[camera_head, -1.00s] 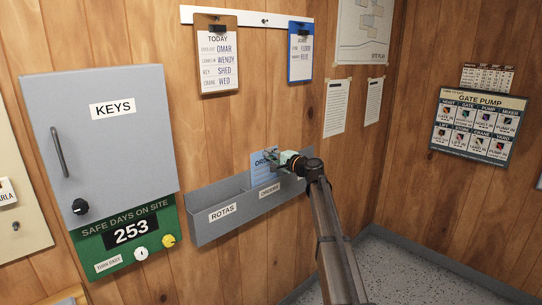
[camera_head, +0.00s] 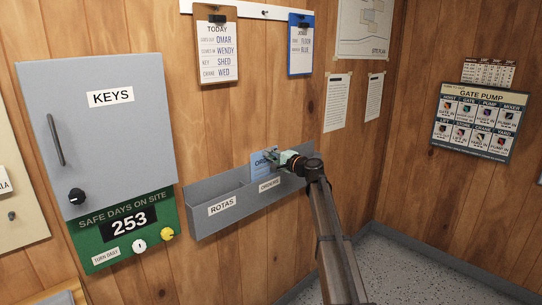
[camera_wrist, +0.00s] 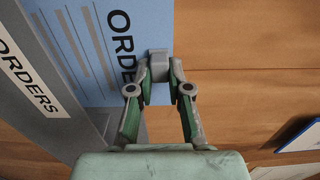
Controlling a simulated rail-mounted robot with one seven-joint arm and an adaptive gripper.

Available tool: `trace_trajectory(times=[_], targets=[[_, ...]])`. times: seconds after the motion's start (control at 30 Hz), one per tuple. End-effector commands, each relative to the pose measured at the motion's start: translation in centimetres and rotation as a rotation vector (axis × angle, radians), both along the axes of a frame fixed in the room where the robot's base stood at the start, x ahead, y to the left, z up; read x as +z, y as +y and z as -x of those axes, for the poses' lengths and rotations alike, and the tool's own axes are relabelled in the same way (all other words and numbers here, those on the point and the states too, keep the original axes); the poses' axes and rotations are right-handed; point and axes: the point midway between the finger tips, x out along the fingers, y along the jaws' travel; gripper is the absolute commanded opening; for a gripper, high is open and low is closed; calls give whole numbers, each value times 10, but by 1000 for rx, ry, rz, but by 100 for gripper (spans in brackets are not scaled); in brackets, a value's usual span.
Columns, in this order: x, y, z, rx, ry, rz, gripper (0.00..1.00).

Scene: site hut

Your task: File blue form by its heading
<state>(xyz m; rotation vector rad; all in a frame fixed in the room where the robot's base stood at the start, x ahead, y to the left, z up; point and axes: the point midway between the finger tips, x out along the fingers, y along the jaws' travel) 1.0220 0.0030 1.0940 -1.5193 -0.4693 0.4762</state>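The blue form (camera_head: 260,167) stands upright at the ORDERS pocket (camera_head: 269,185) of the grey wall rack, its lower part hidden behind the rack front. In the wrist view the form (camera_wrist: 75,50) shows a heading starting "ORDE", the rest covered by a finger. The pocket's ORDERS label (camera_wrist: 28,78) is beside its lower edge. My gripper (camera_head: 274,157) is at the form's right side. In the wrist view its fingers (camera_wrist: 160,78) close on a small grey block (camera_wrist: 158,65) at the form's edge. How deep the form sits is hidden.
The ROTAS pocket (camera_head: 222,205) is left of ORDERS; my arm covers the rack's right end. A grey KEYS cabinet (camera_head: 100,135) and green SAFE DAYS board (camera_head: 125,230) are at left. Clipboards (camera_head: 216,45) (camera_head: 300,48) hang above. A gate pump chart (camera_head: 480,120) is on the right wall.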

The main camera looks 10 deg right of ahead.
Motion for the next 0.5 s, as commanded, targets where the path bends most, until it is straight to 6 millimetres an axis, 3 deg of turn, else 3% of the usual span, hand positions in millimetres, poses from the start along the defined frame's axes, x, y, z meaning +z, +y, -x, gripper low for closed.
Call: trace_trajectory(times=[0.03,0.07,0.1,0.5], targets=[[0,0,0,0,0,0,32],[0,0,0,0,0,0,42],[0,0,0,0,0,0,47],[0,-3,5,-1,0,0,47]])
